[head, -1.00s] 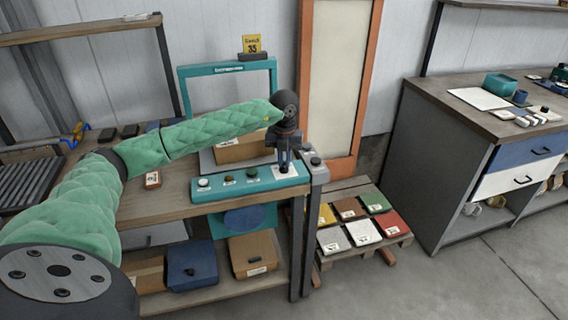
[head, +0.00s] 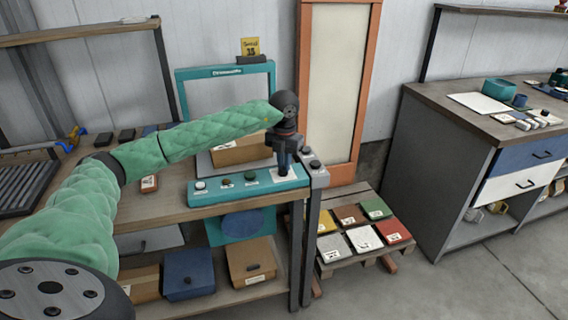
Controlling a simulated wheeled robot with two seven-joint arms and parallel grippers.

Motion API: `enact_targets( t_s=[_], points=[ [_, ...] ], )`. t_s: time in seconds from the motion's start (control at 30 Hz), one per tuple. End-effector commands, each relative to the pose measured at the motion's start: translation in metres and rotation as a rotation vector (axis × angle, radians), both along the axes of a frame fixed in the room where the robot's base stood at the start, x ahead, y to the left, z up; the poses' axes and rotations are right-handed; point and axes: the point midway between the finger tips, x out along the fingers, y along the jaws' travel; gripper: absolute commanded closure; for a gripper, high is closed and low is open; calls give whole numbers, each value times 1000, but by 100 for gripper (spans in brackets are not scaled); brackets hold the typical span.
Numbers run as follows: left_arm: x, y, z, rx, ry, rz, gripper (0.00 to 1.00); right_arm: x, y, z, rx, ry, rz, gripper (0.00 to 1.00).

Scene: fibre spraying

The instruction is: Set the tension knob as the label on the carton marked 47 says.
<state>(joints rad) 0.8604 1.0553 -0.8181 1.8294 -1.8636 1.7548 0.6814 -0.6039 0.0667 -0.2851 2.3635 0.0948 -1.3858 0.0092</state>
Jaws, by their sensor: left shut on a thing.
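My left gripper (head: 283,168) points down at the right end of the teal control panel (head: 235,188) and is shut. What it holds there, at the panel's white label plate, is hidden by its fingers; I cannot tell the knob's setting. Small controls sit along the panel to the left: a white one (head: 200,185), a brown one and a green one. A brown carton (head: 235,152) stands in the teal frame (head: 226,71) behind the panel. Its label is too small to read, so I cannot tell if it is marked 47. My right gripper is out of view.
A yellow sign (head: 250,46) stands behind the frame. Boxes, one blue (head: 190,272) and one brown (head: 252,260), sit on the lower shelf. A pallet (head: 345,262) with several coloured packs lies right of the bench. A grey cabinet bench (head: 440,165) stands further right, with open floor before it.

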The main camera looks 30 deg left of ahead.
Motion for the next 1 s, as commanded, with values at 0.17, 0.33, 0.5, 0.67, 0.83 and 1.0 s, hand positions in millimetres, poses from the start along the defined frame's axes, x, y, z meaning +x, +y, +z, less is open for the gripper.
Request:
enact_targets(
  t_s=[0.17,0.33,0.5,0.67,0.83,1.0],
  points=[
    [1,1,3,0,-5,2,100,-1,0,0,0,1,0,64],
    [1,1,2,0,-3,2,67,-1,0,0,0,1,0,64],
    [0,0,1,0,-2,2,67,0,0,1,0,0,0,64],
    [1,0,5,0,-2,1,67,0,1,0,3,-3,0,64],
    [1,0,27,0,-5,1,67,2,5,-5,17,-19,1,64],
    [1,1,54,0,-4,2,67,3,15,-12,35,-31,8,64]
  ],
)
